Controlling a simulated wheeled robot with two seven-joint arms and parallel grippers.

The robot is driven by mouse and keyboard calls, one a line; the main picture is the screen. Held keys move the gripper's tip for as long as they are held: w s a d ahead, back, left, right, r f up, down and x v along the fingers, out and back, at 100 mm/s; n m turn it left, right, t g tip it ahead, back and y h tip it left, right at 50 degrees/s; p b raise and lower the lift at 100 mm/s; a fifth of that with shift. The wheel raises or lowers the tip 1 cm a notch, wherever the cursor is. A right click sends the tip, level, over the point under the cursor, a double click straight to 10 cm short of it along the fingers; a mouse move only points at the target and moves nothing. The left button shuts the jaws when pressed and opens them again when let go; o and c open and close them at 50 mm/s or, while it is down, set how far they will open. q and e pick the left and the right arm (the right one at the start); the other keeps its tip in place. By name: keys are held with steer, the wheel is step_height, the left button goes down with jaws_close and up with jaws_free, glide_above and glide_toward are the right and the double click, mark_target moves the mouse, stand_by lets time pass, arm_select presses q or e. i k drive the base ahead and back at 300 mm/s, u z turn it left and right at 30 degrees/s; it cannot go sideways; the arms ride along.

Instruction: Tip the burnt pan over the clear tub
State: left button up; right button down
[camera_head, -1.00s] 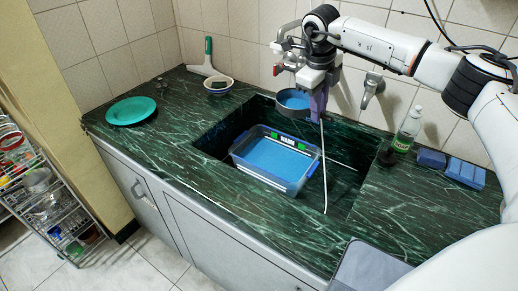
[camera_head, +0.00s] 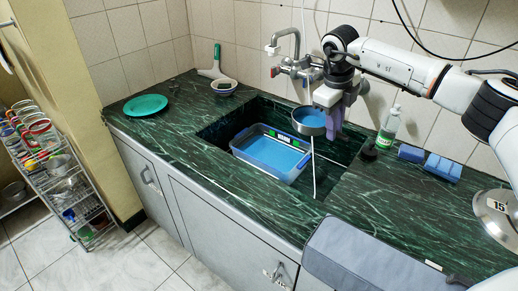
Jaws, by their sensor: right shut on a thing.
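My right gripper (camera_head: 334,114), with purple fingers, is shut on the burnt pan (camera_head: 309,121) at its right side. The pan is a small round grey metal pan with blue liquid inside. It looks about level and is held up at the back right end of the tub, overlapping its rim in the picture. The pan's handle is hidden by the fingers. The clear tub (camera_head: 262,169) sits in the sink, with blue liquid inside and a label reading WARM on its back wall. My left gripper is out of view.
A wall tap (camera_head: 286,45) stands behind the pan. A bowl (camera_head: 223,87), a squeegee (camera_head: 215,64) and a green plate (camera_head: 145,105) are at left.

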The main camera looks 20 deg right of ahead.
mark_target(283, 156)
steer(key=u, duration=0.9)
steer(key=i, duration=1.9)
steer(key=z, duration=1.95)
steer(key=i, duration=0.2)
steer(key=z, duration=0.2)
